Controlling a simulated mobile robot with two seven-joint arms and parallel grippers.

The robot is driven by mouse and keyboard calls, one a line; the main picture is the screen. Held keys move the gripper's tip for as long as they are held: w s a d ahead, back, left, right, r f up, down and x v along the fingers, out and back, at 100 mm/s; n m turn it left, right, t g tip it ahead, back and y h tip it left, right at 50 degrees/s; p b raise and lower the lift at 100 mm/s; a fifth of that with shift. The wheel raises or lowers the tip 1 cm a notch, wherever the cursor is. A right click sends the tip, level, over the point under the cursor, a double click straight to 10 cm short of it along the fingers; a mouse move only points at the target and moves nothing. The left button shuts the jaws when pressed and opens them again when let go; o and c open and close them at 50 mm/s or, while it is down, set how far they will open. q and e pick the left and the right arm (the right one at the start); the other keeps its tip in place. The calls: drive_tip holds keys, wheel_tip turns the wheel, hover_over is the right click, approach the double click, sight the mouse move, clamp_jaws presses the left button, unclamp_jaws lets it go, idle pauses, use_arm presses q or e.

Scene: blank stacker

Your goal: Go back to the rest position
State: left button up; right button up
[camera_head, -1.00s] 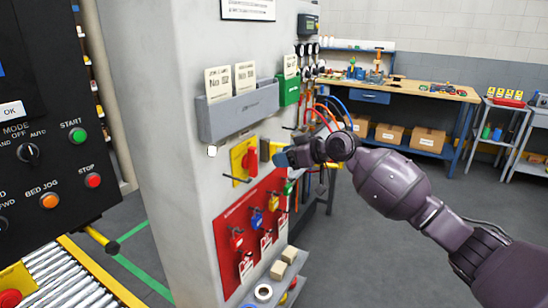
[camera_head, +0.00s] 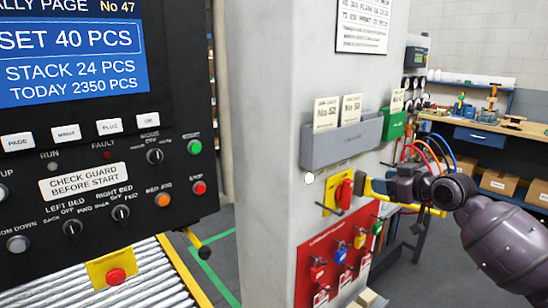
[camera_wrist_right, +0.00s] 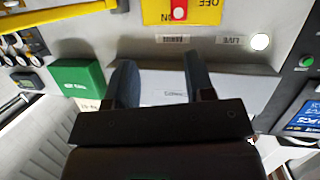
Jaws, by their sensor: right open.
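My right gripper (camera_head: 378,187) reaches in from the right beside the grey column (camera_head: 268,150), close to the red rotary switch (camera_head: 345,192) on its yellow plate. In the right wrist view my right gripper (camera_wrist_right: 156,85) is open, with two dark fingers apart and nothing between them. That view also shows the yellow switch plate (camera_wrist_right: 200,12) beyond the fingertips and a lit white lamp (camera_wrist_right: 260,42). Whether the fingers touch anything cannot be told from the head view. My left gripper is not in view.
A control panel (camera_head: 110,175) with a lit screen stands at the left above a roller conveyor (camera_head: 110,285). A grey card holder (camera_head: 342,142) and a red padlock board (camera_head: 312,250) are on the column. A workbench (camera_head: 490,125) stands behind at the right.

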drive_tip(key=s+a+f+m+t+h, duration=0.1)
drive_tip(key=s+a+f, duration=0.1)
drive_tip(key=s+f, duration=0.65)
drive_tip(key=s+a+f+t+h, duration=0.15)
drive_tip(key=s+f, duration=0.35)
drive_tip(key=f, duration=0.6)
drive_tip(key=s+f+m+g+h, duration=0.1)
drive_tip(key=s+f, duration=0.5)
drive_tip(key=s, duration=0.3)
drive_tip(key=s+f+m+g+h, duration=0.2)
drive_tip(key=s+f, duration=0.4)
drive_tip(key=s, duration=0.4)
drive_tip(key=s+d+f+m+g+h, duration=0.1)
drive_tip(key=s+f+m, duration=0.1)
drive_tip(key=s+f, duration=0.5)
drive_tip(key=s, duration=0.3)
drive_tip(key=shift+s+h, duration=0.15)
drive_tip(key=shift+h, duration=0.2)
drive_tip(key=shift+g, duration=0.25)
drive_tip(key=shift+c, duration=0.6)
